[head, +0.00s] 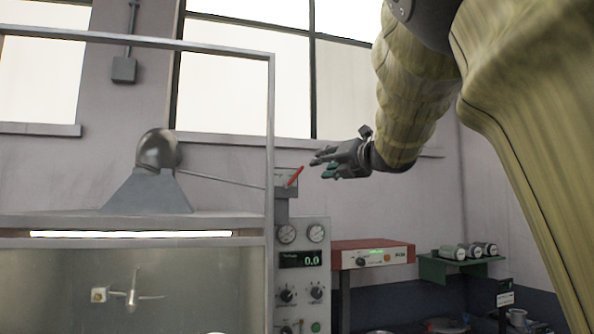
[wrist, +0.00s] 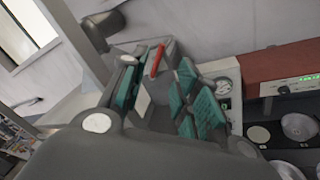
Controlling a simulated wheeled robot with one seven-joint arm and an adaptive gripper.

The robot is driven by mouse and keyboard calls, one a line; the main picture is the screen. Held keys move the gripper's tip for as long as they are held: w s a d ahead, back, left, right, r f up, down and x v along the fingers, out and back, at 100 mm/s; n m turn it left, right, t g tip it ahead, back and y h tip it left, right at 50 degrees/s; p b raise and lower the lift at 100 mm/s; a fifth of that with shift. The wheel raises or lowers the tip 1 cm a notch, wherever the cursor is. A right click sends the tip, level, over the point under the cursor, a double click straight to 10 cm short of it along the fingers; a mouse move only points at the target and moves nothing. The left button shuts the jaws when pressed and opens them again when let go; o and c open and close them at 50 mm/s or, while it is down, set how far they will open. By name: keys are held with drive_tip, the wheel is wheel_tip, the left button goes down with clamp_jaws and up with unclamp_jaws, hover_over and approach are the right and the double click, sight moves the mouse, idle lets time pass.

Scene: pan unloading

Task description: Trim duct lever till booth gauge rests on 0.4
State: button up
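The duct lever (head: 296,176) is a short red handle, tilted up to the right, on a grey box above the control panel. It also shows in the wrist view (wrist: 157,61), upright and slightly tilted, beyond the gap between my fingers. My gripper (head: 321,164) is just right of the lever in the head view, apart from it. In the wrist view my gripper (wrist: 155,92) has its green-padded fingers spread, with nothing between them. Two small round dials, left (head: 286,234) and right (head: 316,233), sit on the panel; their needles are too small to read. The display (head: 300,259) below reads 0.0.
A metal booth frame (head: 271,130) stands left of the lever, with a grey hood (head: 146,194) and a thin rod running to the lever box. A red-topped instrument (head: 373,254) and a green shelf with cans (head: 460,266) are at the right. Open air surrounds my gripper.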

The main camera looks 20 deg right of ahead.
sight(302, 169)
drive_tip(key=p+x, duration=0.3)
drive_tip(key=x, duration=0.7)
drive_tip(key=shift+w+f+p, duration=0.1)
drive_tip(key=shift+w+p, duration=0.15)
drive_tip(key=shift+p, duration=0.05)
